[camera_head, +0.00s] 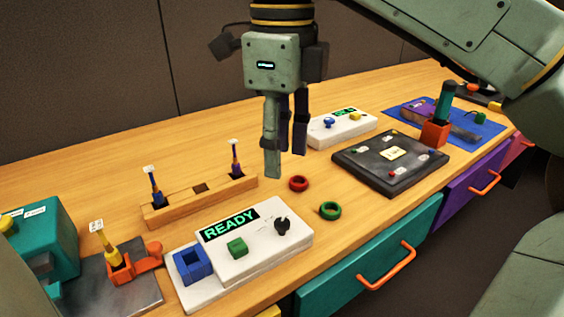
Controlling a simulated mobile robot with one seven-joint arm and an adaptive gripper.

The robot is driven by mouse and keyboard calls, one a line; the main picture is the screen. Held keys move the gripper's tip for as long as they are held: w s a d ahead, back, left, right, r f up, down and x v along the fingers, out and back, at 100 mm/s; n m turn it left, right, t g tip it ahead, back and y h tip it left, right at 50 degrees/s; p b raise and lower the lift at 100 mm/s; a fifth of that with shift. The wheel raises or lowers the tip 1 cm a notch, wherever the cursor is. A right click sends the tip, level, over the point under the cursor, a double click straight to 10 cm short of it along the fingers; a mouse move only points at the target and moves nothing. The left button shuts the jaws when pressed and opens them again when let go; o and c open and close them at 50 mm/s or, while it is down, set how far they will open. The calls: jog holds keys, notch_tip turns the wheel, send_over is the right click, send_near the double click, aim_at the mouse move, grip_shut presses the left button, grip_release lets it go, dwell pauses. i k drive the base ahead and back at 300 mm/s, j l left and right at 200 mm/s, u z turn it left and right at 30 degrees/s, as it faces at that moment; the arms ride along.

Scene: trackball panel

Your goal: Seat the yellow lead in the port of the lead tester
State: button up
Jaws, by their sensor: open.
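The yellow lead (108,241), with a white tag on its thin top, stands roughly upright in an orange holder (143,262) on a dark grey plate at the lower left. A white box at the front centre, which looks like the lead tester (262,247), has a lit green READY display, a green button and a black knob. A blue square port (191,265) sits at its left end and appears empty. My gripper (286,162) is open and empty, pointing down above the table behind the white box, well right of the yellow lead.
A wooden rack (205,203) holds a blue lead (155,190) and a purple lead (236,163), with an empty middle slot. A red ring (298,183) and a green ring (330,210) lie near my gripper. A dark panel (390,178) lies right. The back left table is clear.

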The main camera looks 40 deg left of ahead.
aim_at(202, 271)
jog(key=k+l, duration=0.65)
jog(key=k, duration=0.25)
